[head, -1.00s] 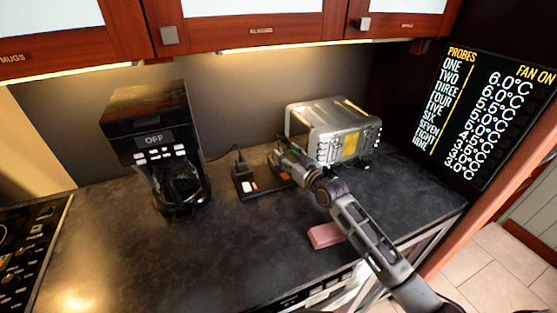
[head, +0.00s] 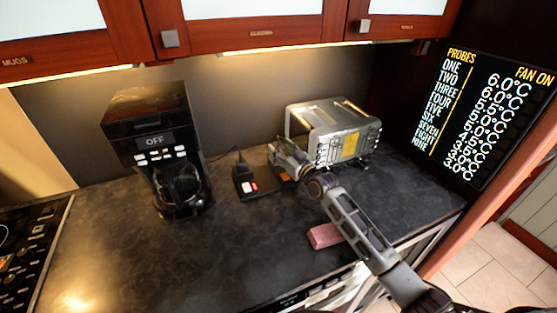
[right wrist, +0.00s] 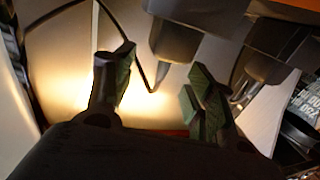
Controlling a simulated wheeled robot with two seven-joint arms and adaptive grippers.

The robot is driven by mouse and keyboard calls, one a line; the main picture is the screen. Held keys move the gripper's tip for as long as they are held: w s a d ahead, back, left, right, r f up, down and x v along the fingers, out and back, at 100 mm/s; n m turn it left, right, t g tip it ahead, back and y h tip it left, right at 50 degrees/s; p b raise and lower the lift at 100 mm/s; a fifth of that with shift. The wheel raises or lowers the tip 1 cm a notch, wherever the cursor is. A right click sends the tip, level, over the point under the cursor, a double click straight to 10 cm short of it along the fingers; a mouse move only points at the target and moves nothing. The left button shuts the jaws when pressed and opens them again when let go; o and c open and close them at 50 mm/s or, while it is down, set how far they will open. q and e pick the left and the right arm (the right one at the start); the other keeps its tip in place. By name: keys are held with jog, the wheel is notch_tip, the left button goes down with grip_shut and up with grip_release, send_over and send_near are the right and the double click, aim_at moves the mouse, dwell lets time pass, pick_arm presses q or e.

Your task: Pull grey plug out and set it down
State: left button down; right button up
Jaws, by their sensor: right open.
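My right gripper (head: 283,153) is open above the right part of the dark power strip (head: 244,192). In the right wrist view its green-padded fingers (right wrist: 160,88) stand apart, with nothing clamped between them. A dark grey plug-like body (right wrist: 185,42) shows just beyond the gap between the fingers, and a second one (right wrist: 268,50) is to its right. I cannot tell for sure which is the grey plug. In the head view a black plug (head: 240,160) stands upright in the strip, left of my gripper, which hides the strip's right part. My left gripper is not in view.
A silver toaster (head: 340,130) stands close behind and right of my gripper. A black coffee maker (head: 155,135) is at the left. A pink block (head: 323,236) lies in front, near my right arm. The counter (head: 190,260) is clear at front left.

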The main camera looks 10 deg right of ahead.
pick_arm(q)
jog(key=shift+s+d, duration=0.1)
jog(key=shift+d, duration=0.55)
pick_arm(e)
jog(key=shift+x, duration=0.95)
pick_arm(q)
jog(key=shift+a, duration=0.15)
pick_arm(e)
jog(key=shift+c, duration=0.4)
jog(key=c, duration=0.5)
grip_shut()
jog(key=shift+f, duration=0.15)
